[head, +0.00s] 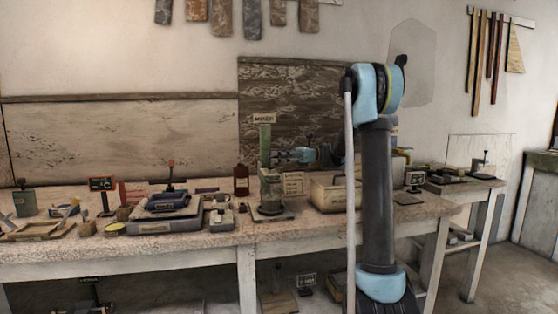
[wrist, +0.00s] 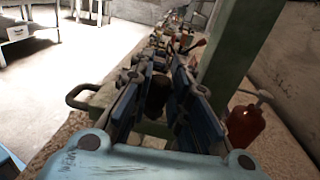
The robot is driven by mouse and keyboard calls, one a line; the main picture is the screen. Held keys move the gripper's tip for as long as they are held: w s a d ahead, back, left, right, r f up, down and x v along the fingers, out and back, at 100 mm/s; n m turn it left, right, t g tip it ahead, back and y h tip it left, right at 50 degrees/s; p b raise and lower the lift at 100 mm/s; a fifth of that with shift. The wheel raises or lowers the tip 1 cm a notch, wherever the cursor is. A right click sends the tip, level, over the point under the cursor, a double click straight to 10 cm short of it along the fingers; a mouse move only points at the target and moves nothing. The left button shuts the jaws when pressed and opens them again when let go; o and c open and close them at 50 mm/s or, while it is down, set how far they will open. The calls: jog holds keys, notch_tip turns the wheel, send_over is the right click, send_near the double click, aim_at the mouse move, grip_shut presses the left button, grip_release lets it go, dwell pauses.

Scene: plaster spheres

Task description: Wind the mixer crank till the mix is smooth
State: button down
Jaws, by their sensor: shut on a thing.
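The mixer (head: 265,138) is a green post with a MIXER label on top, standing on the workbench. A cylindrical mixing vessel (head: 271,190) stands at its foot on a dark base. My gripper (head: 275,156) reaches in from the right at the post, above the vessel. In the wrist view my gripper (wrist: 160,72) is shut on a dark round knob (wrist: 157,96), which shows between its blue fingers and looks like the crank's handle. The green post (wrist: 232,60) rises just right of the fingers. The mix inside the vessel cannot be made out.
A cream bin (head: 335,192) stands right of the mixer and a brown bottle (head: 241,181) left of it. A red bottle (wrist: 243,127) shows close to the right finger. A blue-topped tray unit (head: 168,208) and small items crowd the bench's left. Open floor lies right.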

jog(key=shift+w+a+g, duration=0.1)
jog(key=shift+w+g, duration=0.05)
jog(key=shift+g, duration=0.15)
jog(key=c, duration=1.5)
grip_release()
jog(key=shift+r, duration=0.1)
notch_tip(320, 180, up, 10)
jog(key=shift+f, duration=0.15)
